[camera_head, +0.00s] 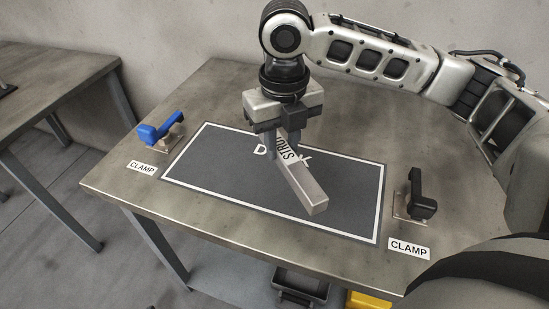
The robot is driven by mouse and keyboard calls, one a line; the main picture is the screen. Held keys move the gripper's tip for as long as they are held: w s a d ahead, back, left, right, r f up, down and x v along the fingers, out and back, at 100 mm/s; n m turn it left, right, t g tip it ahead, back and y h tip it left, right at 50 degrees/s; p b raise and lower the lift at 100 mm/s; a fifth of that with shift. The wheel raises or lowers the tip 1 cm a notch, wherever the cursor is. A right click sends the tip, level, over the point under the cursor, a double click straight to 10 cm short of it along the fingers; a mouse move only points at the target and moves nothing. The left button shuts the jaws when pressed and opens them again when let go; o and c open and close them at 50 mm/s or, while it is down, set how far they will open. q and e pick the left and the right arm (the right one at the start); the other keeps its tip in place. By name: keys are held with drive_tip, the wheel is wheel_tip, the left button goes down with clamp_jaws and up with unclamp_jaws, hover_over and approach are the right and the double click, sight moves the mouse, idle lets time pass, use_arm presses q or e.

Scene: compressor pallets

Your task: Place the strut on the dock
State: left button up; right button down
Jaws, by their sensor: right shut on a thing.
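My right gripper (280,150) is shut on the strut and points down over the dock. The dock (220,175) is a dark grey rectangle with a white border and white lettering on the metal table. The strut lies across the middle of the dock in the picture, its near end toward the front edge. I cannot tell whether it touches the dock. My left gripper is not in view.
A clamp with a blue handle (158,132) stands left of the dock, and one with a black handle (420,200) stands right of it. Another table (50,85) is at far left. A dark bin (300,285) sits below.

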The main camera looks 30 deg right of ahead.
drive_tip(key=shift+w+f, duration=0.95)
drive_tip(key=shift+f, duration=0.15)
drive_tip(key=shift+w+f, duration=0.35)
drive_tip(key=f, duration=0.2)
drive_tip(key=f+b, duration=0.1)
drive_tip(key=shift+w+d+f, duration=0.1)
drive_tip(key=shift+w+f, duration=0.15)
drive_tip(key=shift+f, duration=0.1)
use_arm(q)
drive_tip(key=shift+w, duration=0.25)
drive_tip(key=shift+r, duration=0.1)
use_arm(e)
drive_tip(key=c, duration=1.1)
unclamp_jaws()
drive_tip(key=shift+f, duration=0.1)
